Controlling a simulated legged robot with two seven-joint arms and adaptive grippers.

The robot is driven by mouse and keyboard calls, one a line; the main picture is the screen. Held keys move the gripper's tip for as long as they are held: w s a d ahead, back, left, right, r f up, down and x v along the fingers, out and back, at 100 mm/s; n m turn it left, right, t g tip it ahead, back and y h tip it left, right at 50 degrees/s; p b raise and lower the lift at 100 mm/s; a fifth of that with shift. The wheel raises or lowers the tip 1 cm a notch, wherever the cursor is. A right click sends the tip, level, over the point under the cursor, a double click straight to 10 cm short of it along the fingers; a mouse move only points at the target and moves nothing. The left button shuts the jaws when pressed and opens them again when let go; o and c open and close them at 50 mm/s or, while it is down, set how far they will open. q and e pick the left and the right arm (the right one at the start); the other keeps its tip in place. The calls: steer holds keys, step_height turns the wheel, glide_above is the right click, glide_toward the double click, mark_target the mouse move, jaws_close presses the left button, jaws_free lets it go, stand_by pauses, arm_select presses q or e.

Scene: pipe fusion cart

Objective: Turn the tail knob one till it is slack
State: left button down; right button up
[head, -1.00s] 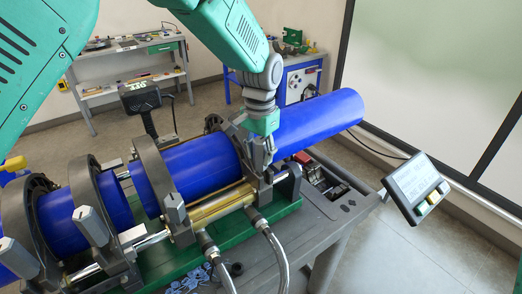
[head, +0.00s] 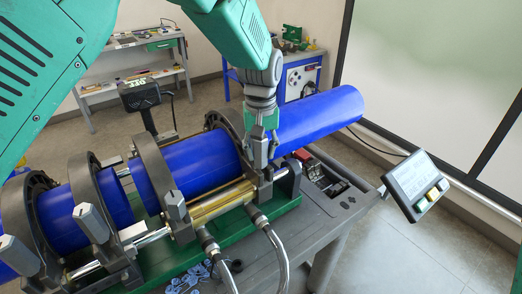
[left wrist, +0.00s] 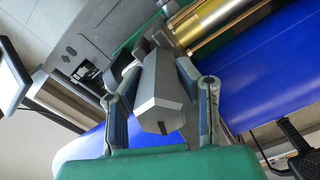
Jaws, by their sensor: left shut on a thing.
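The tail knob one is a grey, faceted block (left wrist: 162,92) on the rightmost clamp ring of the pipe fusion machine. My left gripper (head: 264,148) reaches down onto that clamp from above. In the left wrist view its two fingers (left wrist: 160,75) lie on either side of the knob and are shut on it. In the head view the fingers mostly hide the knob. I cannot tell how tight the knob is. My right gripper is in neither view.
Blue pipes (head: 200,163) run through the clamp rings, one sticking out to the right. Similar grey knobs (head: 91,223) stand on other clamps. Two hoses (head: 275,255) rise in front. A control screen (head: 411,180) stands at right. Benches (head: 135,60) stand behind.

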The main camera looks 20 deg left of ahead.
arm_select(q)
steer(key=shift+d+n, duration=0.1)
steer(key=shift+n, duration=0.3)
steer(key=c, duration=1.5)
jaws_free()
steer(key=shift+o, duration=0.2)
steer(key=shift+r, duration=0.15)
step_height(320, 180, up, 12)
steer(key=shift+d+f, duration=0.1)
steer(key=shift+f, duration=0.1)
steer(key=shift+f, duration=0.1)
